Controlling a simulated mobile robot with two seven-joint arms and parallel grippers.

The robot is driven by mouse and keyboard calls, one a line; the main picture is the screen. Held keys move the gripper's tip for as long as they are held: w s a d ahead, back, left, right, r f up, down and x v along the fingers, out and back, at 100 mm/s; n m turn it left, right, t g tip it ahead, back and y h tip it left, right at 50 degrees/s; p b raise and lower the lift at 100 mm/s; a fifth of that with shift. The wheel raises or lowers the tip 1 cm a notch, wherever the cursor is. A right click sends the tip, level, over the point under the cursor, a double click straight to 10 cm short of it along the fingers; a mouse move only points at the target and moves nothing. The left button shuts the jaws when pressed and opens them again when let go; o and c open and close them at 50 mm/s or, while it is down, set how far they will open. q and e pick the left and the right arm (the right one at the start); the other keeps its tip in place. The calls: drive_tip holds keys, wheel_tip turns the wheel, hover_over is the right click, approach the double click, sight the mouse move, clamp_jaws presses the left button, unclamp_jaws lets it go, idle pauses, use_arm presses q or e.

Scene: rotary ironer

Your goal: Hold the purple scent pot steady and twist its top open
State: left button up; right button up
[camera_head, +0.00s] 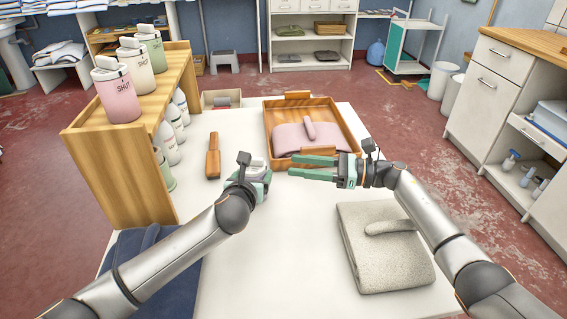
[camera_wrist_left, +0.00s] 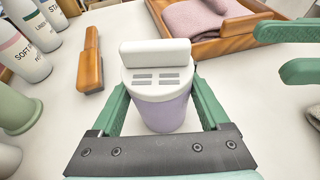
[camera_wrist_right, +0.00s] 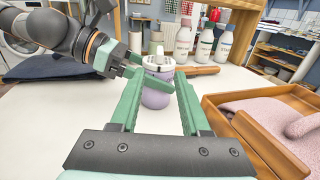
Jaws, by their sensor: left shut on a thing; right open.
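The purple scent pot (camera_wrist_left: 164,112) stands upright, with a white top that has slots and a raised white bar. The pot's purple body also shows in the right wrist view (camera_wrist_right: 155,97). In the head view the pot is mostly hidden by my left gripper (camera_head: 256,174). My left gripper is shut around the pot's body, one green finger on each side. The white top (camera_wrist_right: 158,62) sits on the body, above those fingers. My right gripper (camera_head: 291,167) is open and empty, fingers pointing left toward the pot and a short gap away from it.
A wooden tray (camera_head: 350,123) with pink folded cloth lies behind my right gripper. A wooden-handled tool (camera_head: 213,157) lies left of the pot. A wooden shelf (camera_head: 130,160) with canisters and bottles stands at left. A grey folded cloth (camera_head: 385,260) lies front right. The front middle table is clear.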

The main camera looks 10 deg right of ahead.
drive_tip(key=shift+s+d, duration=0.1)
drive_tip(key=shift+d, duration=0.2)
